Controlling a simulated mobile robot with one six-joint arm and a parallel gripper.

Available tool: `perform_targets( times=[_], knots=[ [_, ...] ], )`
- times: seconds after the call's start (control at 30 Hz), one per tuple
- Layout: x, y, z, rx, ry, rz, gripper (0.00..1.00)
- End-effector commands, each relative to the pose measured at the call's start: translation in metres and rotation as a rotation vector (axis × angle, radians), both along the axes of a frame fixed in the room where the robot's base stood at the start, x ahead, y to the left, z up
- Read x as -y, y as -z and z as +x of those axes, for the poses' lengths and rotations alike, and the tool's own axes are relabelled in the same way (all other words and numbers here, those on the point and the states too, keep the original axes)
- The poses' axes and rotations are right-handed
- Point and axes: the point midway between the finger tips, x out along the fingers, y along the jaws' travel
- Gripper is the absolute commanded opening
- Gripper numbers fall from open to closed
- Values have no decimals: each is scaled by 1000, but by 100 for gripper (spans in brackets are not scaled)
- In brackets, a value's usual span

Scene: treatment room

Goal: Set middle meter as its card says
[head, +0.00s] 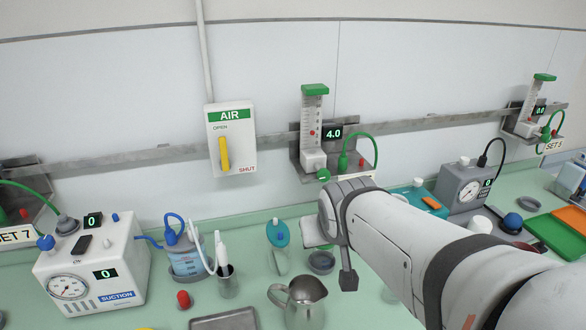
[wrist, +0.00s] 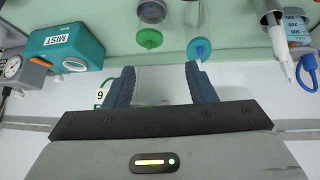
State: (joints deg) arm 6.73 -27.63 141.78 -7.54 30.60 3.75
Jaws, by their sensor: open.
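The middle meter (head: 314,118) hangs on the wall rail, with a green top and a clear scale tube. A small red mark shows low in the tube, and its display (head: 332,133) reads 4.0. A green knob (head: 323,175) is at its foot. In the wrist view a white card (wrist: 100,97) shows one digit, 6 or 9, partly behind a finger; I cannot tell which. My gripper (wrist: 160,82) is open and empty, its two blue fingers apart. My arm crosses just below right of the meter.
The AIR box (head: 231,140) has its yellow lever upright. The suction unit (head: 92,262) is at left, a metal jug (head: 300,300) in front, and the MIST box (wrist: 66,48) beside the fingers. Other meters stand left and right (head: 532,108); the right card (head: 553,146) reads SET 5.

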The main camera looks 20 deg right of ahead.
Motion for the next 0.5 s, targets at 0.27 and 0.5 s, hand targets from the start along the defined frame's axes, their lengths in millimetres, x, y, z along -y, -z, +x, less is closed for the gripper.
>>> perform_targets(
  times=[0.27,0.5],
  knots=[
    [61,18,104,518,11,-95,50],
    [75,11,142,837,-105,-79,50]
  ],
)
